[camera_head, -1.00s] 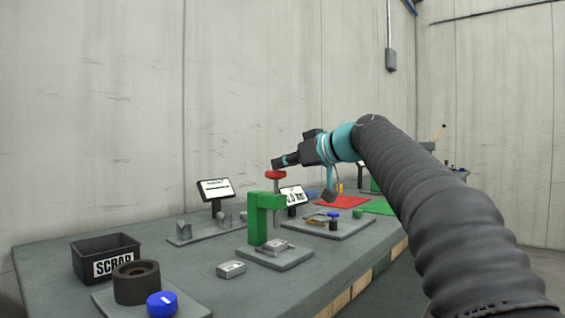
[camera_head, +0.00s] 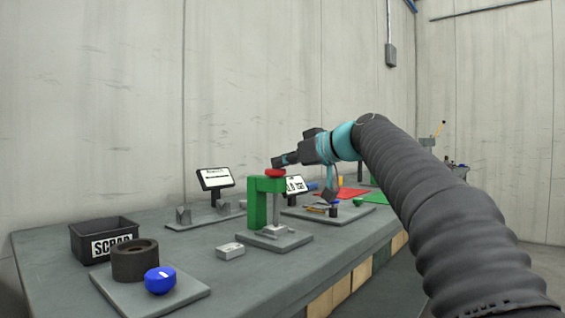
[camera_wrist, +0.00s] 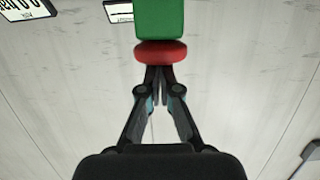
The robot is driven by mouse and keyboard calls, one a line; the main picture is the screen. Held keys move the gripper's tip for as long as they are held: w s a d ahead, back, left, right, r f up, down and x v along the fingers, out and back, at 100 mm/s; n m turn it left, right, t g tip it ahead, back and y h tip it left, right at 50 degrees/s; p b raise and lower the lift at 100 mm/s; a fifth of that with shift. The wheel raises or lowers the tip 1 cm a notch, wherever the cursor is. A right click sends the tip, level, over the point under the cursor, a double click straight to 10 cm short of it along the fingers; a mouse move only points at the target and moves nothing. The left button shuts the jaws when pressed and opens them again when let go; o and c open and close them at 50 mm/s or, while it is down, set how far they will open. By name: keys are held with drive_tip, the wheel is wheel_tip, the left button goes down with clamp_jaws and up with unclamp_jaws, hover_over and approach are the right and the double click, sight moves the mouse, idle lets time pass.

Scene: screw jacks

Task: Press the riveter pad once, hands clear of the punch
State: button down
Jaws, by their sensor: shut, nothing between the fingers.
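The riveter is a green C-shaped frame (camera_head: 257,206) on a grey base plate (camera_head: 292,241) on the bench; the frame also shows in the wrist view (camera_wrist: 160,18). Its red pad (camera_head: 275,172) sits low, close on top of the frame; it also shows in the wrist view (camera_wrist: 161,53). A grey punch (camera_head: 275,212) reaches down from the frame's arm to the grey block (camera_head: 272,231) on the plate. My gripper (camera_head: 280,162) is shut and empty, lying over the pad. Its tips (camera_wrist: 160,76) appear against the pad's top, clear of the punch.
A black scrap bin (camera_head: 88,243), a dark ring (camera_head: 134,262) and a blue knob (camera_head: 160,281) stand at the left. A small grey block (camera_head: 230,251) lies beside the riveter. A display (camera_head: 215,179) stands behind. Red (camera_head: 338,194) and green mats lie farther along the bench.

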drive_tip(key=shift+w+f, duration=0.1)
drive_tip(key=shift+f, duration=0.2)
wheel_tip(320, 180, up, 4)
drive_tip(key=p, duration=0.3)
drive_tip(key=shift+r+p, duration=0.25)
drive_tip(key=shift+p, duration=0.15)
drive_tip(key=b+v, duration=0.1)
drive_tip(key=v, duration=0.9)
drive_tip(key=s+d+f+m+g+h, duration=0.1)
drive_tip(key=s+d+f+m+h, duration=0.2)
drive_tip(key=s+f, duration=0.7)
drive_tip(key=s+d+f+m+g+h, duration=0.1)
drive_tip(key=s+d+f+m+h, duration=0.3)
drive_tip(key=s+f, duration=0.6)
drive_tip(key=s+d+f+m+g+h, duration=0.1)
drive_tip(key=s+d+f+m+h, duration=0.2)
drive_tip(key=s+f, duration=0.8)
wheel_tip(320, 180, down, 14)
drive_tip(key=shift+d+g+h, duration=0.4)
drive_tip(key=shift+d+h, duration=0.1)
drive_tip(key=shift+h, duration=0.5)
